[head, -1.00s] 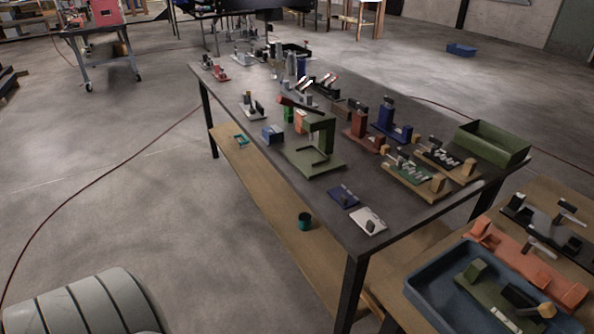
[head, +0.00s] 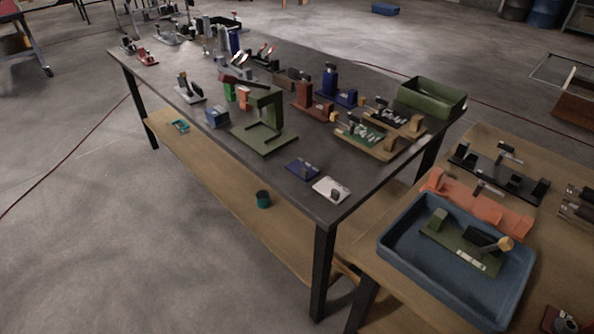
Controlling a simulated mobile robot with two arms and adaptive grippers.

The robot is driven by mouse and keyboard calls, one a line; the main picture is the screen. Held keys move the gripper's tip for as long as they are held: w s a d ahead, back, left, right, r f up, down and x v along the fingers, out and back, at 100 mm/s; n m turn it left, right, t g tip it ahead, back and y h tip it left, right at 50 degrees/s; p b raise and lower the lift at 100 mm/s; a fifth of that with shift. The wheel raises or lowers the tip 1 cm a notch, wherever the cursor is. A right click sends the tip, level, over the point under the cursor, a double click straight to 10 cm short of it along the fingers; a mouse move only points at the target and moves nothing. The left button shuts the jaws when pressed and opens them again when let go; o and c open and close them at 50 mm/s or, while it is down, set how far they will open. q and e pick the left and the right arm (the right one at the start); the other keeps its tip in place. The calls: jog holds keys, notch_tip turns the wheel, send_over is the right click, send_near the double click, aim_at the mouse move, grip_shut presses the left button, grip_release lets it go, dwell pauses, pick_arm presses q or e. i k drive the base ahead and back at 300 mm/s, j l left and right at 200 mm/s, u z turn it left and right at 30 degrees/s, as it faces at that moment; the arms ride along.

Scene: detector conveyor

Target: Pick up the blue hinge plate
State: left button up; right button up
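The blue hinge plate (head: 302,168) appears to be the small dark blue flat plate with a small raised part near the front edge of the long dark table (head: 290,198). A similar white plate (head: 331,189) lies close to its right, nearer the table's corner. Nothing covers the blue plate. Neither of my grippers shows in the head view.
A green press-like stand (head: 262,125) stands behind and left of the blue plate. A green bin (head: 432,98) sits at the table's far right. A blue tray (head: 455,262) holding a green fixture lies on the wooden table at right.

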aim_at(303, 171)
jog(key=i+j+z, duration=0.15)
jog(key=j+z, duration=0.25)
jog(key=i+j+z, duration=0.1)
jog(key=z, duration=0.35)
jog(key=j+z, duration=0.4)
